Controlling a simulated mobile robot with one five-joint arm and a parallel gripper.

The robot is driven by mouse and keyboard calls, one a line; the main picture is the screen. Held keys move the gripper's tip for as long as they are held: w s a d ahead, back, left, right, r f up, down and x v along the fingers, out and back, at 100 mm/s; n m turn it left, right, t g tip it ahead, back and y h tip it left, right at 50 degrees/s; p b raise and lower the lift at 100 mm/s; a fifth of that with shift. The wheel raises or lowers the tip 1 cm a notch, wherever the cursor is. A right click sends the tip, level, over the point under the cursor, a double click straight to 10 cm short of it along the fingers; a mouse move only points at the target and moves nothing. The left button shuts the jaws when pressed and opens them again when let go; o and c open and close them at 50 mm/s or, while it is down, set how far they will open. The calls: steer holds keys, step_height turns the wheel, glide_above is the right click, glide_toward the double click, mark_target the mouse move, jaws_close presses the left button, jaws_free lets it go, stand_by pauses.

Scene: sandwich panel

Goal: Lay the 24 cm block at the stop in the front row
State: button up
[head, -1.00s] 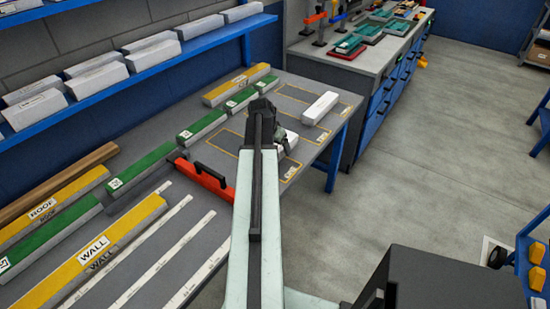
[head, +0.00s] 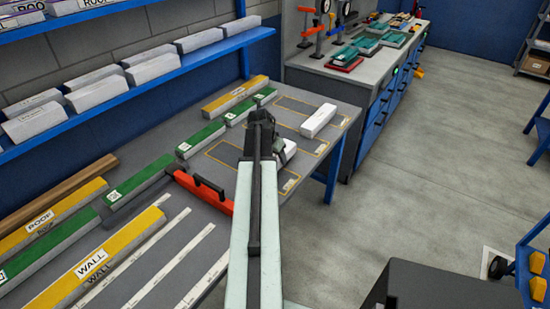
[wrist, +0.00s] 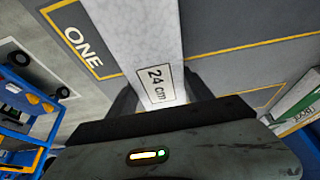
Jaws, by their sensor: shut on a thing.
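My gripper (head: 270,140) is over the grey table at the near side of the yellow-outlined slots. It is shut on the white 24 cm block (wrist: 140,40). In the wrist view the block's "24 cm" label is between the dark fingers, and its far end runs out of the picture. In the head view only a small part of the block (head: 288,149) shows beside my gripper, and my arm hides the rest. I cannot tell whether the block touches the table. I cannot make out for certain which part is the stop.
Another white block (head: 318,121) lies in a farther slot. A red bar with a black handle (head: 203,190) lies left of my arm. Rows of green blocks (head: 200,139) and yellow blocks (head: 95,262) cover the left. A blue shelf (head: 130,88) with white blocks hangs behind.

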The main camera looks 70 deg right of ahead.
step_height(320, 180, up, 9)
steer(key=p, duration=0.7)
steer(key=shift+f, duration=0.25)
